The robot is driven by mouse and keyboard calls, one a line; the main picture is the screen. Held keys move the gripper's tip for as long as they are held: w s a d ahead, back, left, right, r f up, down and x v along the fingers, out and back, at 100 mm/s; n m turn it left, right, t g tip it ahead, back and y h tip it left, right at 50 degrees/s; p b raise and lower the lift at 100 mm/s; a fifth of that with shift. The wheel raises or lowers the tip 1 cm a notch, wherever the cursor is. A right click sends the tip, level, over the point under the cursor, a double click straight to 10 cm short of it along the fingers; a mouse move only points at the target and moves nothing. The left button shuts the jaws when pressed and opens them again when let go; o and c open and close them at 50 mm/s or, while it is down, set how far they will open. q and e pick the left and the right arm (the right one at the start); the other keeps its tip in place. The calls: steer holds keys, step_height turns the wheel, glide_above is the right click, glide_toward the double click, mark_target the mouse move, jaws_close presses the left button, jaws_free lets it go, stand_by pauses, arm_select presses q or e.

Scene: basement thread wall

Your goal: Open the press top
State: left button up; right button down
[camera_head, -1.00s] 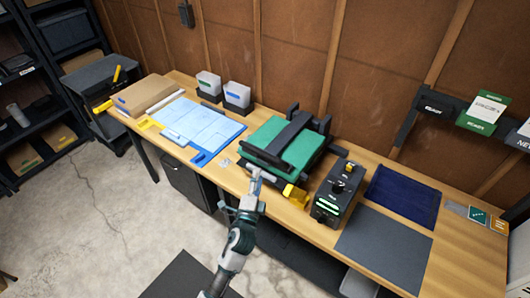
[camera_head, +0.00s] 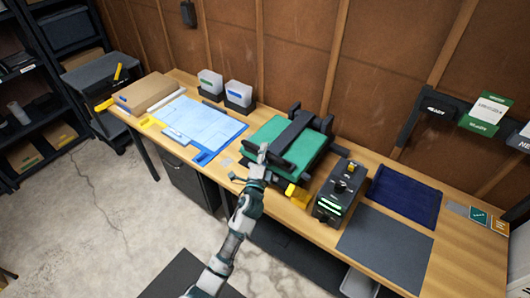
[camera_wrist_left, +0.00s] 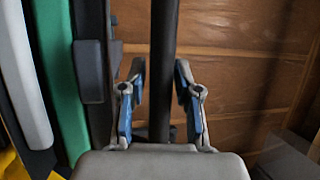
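The press (camera_head: 290,143) stands on the workbench, with a green plate and a black bar frame on top. Its top looks lowered. A black handle bar (camera_wrist_left: 163,60) runs lengthwise in the left wrist view. My left gripper (camera_head: 261,160) is at the press's front edge in the head view, partly covering the front bar. In the left wrist view its two blue-padded fingers (camera_wrist_left: 160,95) are apart, one on each side of the black bar, with visible gaps. The green edge (camera_wrist_left: 62,85) of the press shows at left there. My right gripper is in neither view.
A dark control box (camera_head: 340,190) with a knob stands close to the right of the press. A yellow part (camera_head: 296,192) sits at the press's front. A blue sheet (camera_head: 200,125) lies left, and a grey mat (camera_head: 385,258) lies right. The wooden wall is close behind.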

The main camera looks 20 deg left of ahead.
arm_select(q)
steer(key=shift+a, duration=0.2)
jaws_close()
